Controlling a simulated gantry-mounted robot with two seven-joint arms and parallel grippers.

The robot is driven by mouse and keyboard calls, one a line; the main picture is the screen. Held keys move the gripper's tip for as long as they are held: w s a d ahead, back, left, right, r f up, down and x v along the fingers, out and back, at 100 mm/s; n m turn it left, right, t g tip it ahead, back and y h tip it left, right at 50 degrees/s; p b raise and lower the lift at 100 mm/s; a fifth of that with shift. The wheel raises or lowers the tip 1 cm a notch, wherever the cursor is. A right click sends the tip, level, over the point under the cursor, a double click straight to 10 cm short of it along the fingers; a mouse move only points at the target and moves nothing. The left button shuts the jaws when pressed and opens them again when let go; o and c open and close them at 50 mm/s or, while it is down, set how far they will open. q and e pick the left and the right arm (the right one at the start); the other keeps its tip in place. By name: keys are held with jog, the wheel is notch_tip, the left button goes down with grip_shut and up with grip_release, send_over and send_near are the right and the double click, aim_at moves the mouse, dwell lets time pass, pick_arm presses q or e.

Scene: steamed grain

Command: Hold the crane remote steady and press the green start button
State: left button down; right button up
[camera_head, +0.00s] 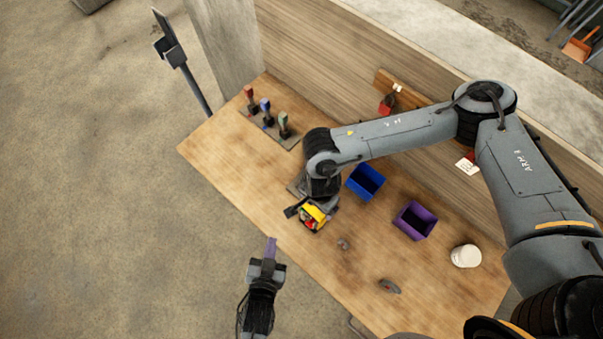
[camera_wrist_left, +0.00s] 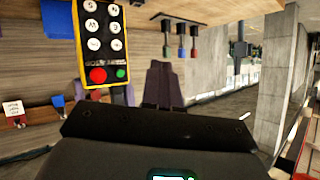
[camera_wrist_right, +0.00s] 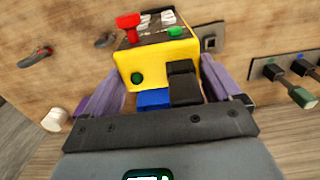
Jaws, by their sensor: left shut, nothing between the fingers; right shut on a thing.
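The crane remote (camera_head: 318,212) is a yellow box with a black face. My right gripper (camera_head: 311,207) is shut on it above the front edge of the workbench. In the right wrist view the remote (camera_wrist_right: 160,66) sits between the purple fingers. In the left wrist view its face shows white buttons, a red button (camera_wrist_left: 97,75) and a green button (camera_wrist_left: 121,73) at the lower end. My left gripper (camera_head: 271,246) is shut and empty off the bench's front edge, apart from the remote. Its closed fingers (camera_wrist_left: 163,72) appear right of the green button.
The wooden workbench (camera_head: 420,275) holds a blue bin (camera_head: 366,181), a purple bin (camera_head: 415,220), a white container (camera_head: 466,256) and a dark grey item (camera_head: 390,286). Red, blue and green levers (camera_head: 266,110) stand at its left end. Open floor lies in front.

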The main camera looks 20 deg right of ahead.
pick_arm(q)
jog(key=shift+d, duration=0.1)
jog(key=w+d, duration=0.3)
jog(key=d, duration=0.4)
jog(key=shift+w+d, duration=0.3)
jog(key=shift+d, duration=0.1)
jog(key=shift+d, duration=0.15)
dwell(2.0)
jog(key=shift+w+d, duration=0.15)
jog(key=shift+d, duration=0.1)
jog(key=shift+w+d, duration=0.2)
jog(key=shift+d, duration=0.25)
dwell(0.7)
jog(key=shift+a, duration=0.1)
dwell(0.3)
jog(key=shift+s+a, duration=0.35)
jog(key=shift+a, duration=0.4)
jog(key=shift+s+a, duration=0.35)
jog(key=shift+a, duration=0.4)
jog(key=shift+s+a, duration=0.3)
jog(key=shift+a, duration=0.5)
jog(key=shift+s+a, duration=0.35)
jog(key=shift+a, duration=0.4)
